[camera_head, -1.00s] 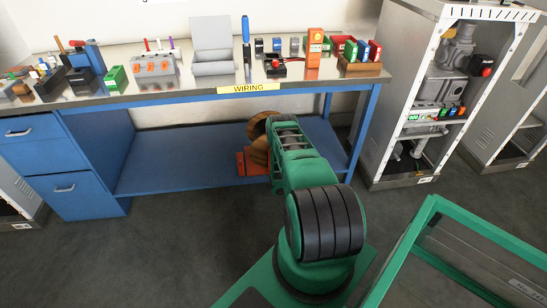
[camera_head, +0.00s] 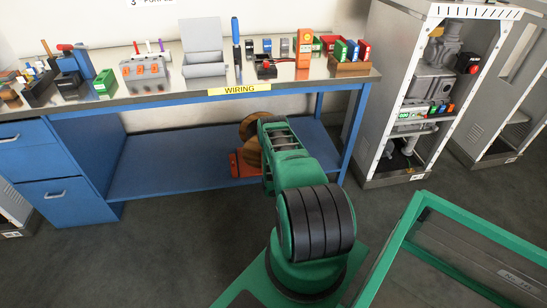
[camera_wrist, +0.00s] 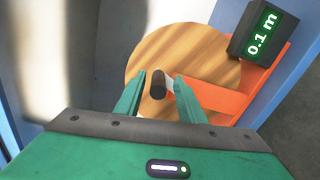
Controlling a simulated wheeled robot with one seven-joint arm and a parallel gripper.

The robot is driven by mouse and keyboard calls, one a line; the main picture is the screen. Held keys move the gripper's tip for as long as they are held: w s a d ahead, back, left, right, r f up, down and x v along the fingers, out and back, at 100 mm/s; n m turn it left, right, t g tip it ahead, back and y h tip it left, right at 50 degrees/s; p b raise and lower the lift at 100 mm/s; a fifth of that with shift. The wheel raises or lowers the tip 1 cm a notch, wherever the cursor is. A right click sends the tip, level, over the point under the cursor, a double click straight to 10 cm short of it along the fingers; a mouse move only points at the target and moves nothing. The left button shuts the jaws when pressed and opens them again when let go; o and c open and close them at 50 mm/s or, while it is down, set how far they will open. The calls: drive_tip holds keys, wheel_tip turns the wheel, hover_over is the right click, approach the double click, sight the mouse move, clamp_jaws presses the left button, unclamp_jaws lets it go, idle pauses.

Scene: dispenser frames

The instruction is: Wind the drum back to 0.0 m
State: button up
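The wooden drum (camera_wrist: 190,55) fills the middle of the wrist view, on an orange frame (camera_wrist: 250,92). A dark display box (camera_wrist: 262,33) at its upper right reads 0.1 m in green. A dark round crank knob (camera_wrist: 158,86) stands out in front of the drum. My gripper (camera_wrist: 159,77) is open, with its two green fingers on either side of the knob and a gap showing on both sides. In the head view, the drum (camera_head: 249,128) and its orange frame (camera_head: 240,166) are on the bench's lower shelf, partly hidden by my arm.
A blue bench (camera_head: 150,100) labelled WIRING carries tools and small parts above the drum. An open grey cabinet (camera_head: 375,110) stands to the right. A green-framed panel (camera_head: 470,215) stands at the lower right. Floor is clear at the lower left.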

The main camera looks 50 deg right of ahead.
drive_tip(key=v, duration=1)
drive_tip(key=shift+s+a, duration=0.2)
drive_tip(key=shift+f, duration=0.15)
